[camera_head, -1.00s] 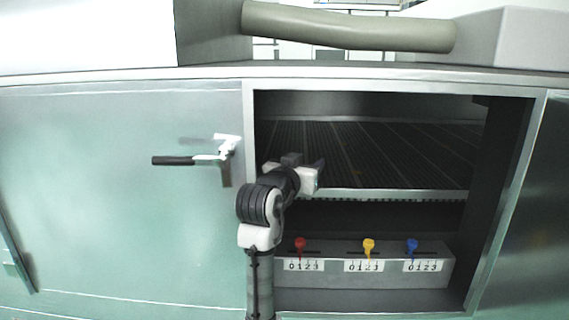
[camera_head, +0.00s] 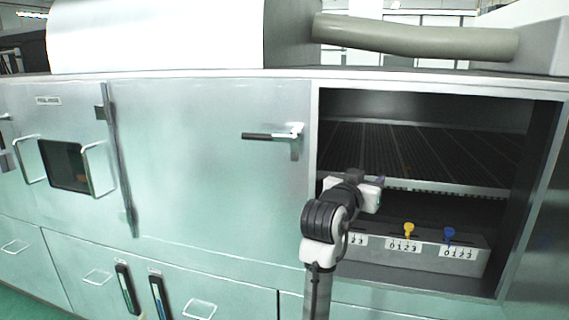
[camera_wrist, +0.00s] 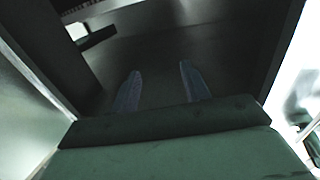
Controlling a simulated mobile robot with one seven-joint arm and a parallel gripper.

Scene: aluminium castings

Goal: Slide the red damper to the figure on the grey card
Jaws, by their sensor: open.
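The red damper is hidden behind my arm in the head view; only the end of its number label (camera_head: 357,240) shows. The yellow damper (camera_head: 409,229) and blue damper (camera_head: 449,233) stand upright on the grey control box (camera_head: 470,258), each above a 0-to-3 label. I see no grey card in either view. My gripper (camera_head: 375,188) is at the cabinet opening, above and in front of the box. In the wrist view my gripper (camera_wrist: 160,72) has its two fingers apart with nothing between them, against a dark interior.
The open bay has a ribbed shelf (camera_head: 420,150) above the box. A closed door (camera_head: 190,180) with a black-gripped handle (camera_head: 268,136) is left of it. Further left is a small windowed door (camera_head: 68,165). A thick hose (camera_head: 415,38) lies on top.

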